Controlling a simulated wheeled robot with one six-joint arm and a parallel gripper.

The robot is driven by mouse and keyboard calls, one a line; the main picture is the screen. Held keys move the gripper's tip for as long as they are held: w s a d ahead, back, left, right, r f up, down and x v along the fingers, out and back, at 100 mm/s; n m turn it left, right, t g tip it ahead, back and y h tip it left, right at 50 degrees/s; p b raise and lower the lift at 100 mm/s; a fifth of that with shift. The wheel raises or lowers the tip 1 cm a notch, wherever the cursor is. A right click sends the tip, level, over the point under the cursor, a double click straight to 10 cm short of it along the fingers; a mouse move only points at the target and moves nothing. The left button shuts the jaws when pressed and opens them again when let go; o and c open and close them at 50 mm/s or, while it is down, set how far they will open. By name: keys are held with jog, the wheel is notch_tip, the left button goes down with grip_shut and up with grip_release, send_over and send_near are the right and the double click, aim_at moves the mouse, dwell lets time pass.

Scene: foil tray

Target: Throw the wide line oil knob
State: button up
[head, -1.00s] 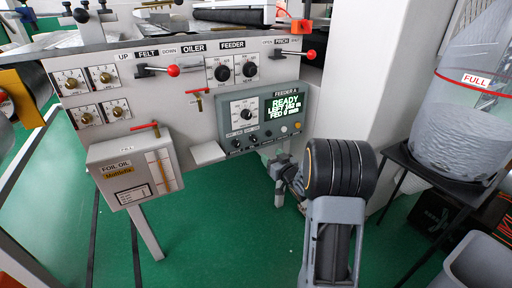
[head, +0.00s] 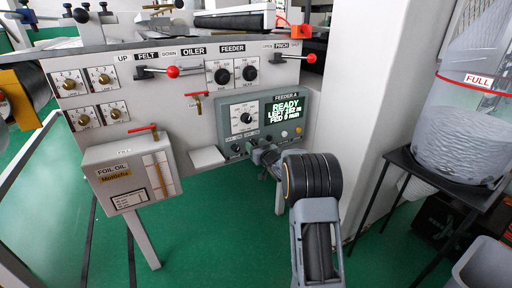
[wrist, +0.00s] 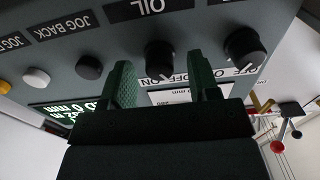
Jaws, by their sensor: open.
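The Feeder A panel (head: 283,146) is a grey box with a lit READY display on the front of the machine. Two small dark knobs sit at its lower left. In the wrist view, upside down, the round black knob (wrist: 160,57) below a label reading OIL stands between my fingers; the rest of that label is cut off. My gripper (wrist: 158,67) is open, one green finger each side of this knob; contact cannot be told. In the head view my gripper (head: 262,154) is at the panel's lower edge and partly hides that area.
A second black knob (wrist: 243,47) is close to the right finger. A black button (wrist: 88,67) and a white button (wrist: 36,78) are on the left. A red-handled valve (head: 197,97) and the foil oil box (head: 118,172) stand left of the panel.

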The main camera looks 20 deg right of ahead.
jog(key=shift+c, duration=0.4)
jog(key=c, duration=0.8)
jog(key=shift+c, duration=0.2)
jog(key=shift+r+m+p, duration=0.1)
jog(key=shift+m+p, duration=0.2)
jog(key=shift+p, duration=0.05)
jog(key=shift+r+m+p, duration=0.15)
jog(key=shift+m+p, duration=0.85)
jog(key=shift+p, duration=0.1)
jog(key=m+p, duration=0.3)
jog(key=shift+d+m, duration=0.1)
jog(key=shift+m, duration=0.2)
jog(key=m+p, duration=0.1)
jog(key=m, duration=0.1)
jog(key=m+p, duration=0.1)
jog(key=m, duration=0.1)
jog(key=m+p, duration=0.1)
jog(key=shift+f+m, duration=0.25)
jog(key=shift+m, duration=0.15)
